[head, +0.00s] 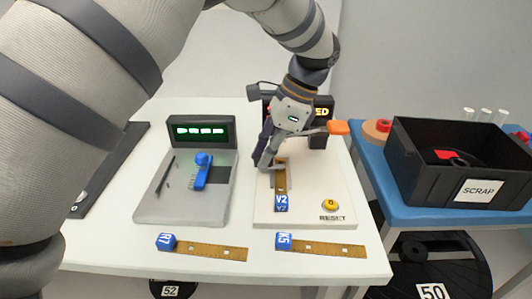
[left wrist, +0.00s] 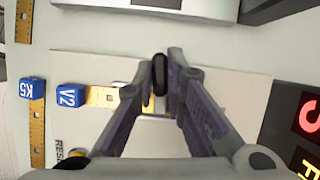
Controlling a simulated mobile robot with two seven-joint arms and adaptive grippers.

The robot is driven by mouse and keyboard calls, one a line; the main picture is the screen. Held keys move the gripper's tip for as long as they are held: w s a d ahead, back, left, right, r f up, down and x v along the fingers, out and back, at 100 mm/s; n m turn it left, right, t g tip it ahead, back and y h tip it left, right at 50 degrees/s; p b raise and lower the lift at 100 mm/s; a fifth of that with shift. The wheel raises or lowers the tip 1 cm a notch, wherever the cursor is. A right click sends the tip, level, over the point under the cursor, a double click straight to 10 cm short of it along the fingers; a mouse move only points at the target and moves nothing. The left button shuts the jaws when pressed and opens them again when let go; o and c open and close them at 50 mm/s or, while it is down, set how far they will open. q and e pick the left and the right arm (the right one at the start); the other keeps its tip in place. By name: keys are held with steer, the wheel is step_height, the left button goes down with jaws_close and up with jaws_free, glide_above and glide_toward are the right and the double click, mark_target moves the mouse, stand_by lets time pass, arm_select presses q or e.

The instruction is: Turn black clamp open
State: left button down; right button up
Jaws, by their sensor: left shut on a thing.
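My left gripper (head: 268,160) is over the back part of the white station board (head: 310,195). In the left wrist view, my left gripper (left wrist: 160,92) is shut on the black clamp (left wrist: 159,70), with a finger on each side of its dark rounded top. The clamp is at the far end of a brown strip (left wrist: 103,96) with a blue V2 block (left wrist: 70,96) on its near end. In the head view the gripper hides the clamp; the V2 block (head: 281,202) shows below it. My right gripper is not in view.
A grey station (head: 180,208) with a green display and blue clamp (head: 203,170) stands left. Strips with blocks R7 (head: 166,242) and K5 (head: 284,241) lie in front. A yellow RESET button (head: 330,205) is on the board. A black SCRAP bin (head: 480,190) stands right.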

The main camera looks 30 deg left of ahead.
arm_select(q)
steer(key=n+g+h, duration=0.1)
steer(key=n, duration=0.3)
steer(key=shift+w, duration=0.1)
steer(key=n, duration=0.2)
steer(key=n+h, duration=0.1)
steer(key=n, duration=0.1)
steer(key=shift+a+g+h, duration=0.15)
steer(key=shift+g+h, duration=0.15)
steer(key=n, duration=0.2)
steer(key=n+h, duration=0.1)
steer(key=n, duration=0.1)
steer(key=shift+a+h, duration=0.1)
steer(key=shift+h, duration=0.2)
steer(key=shift+n+h, duration=0.6)
steer(key=shift+n, duration=1.1)
steer(key=c, duration=1.6)
jaws_free()
steer(key=shift+c, duration=0.2)
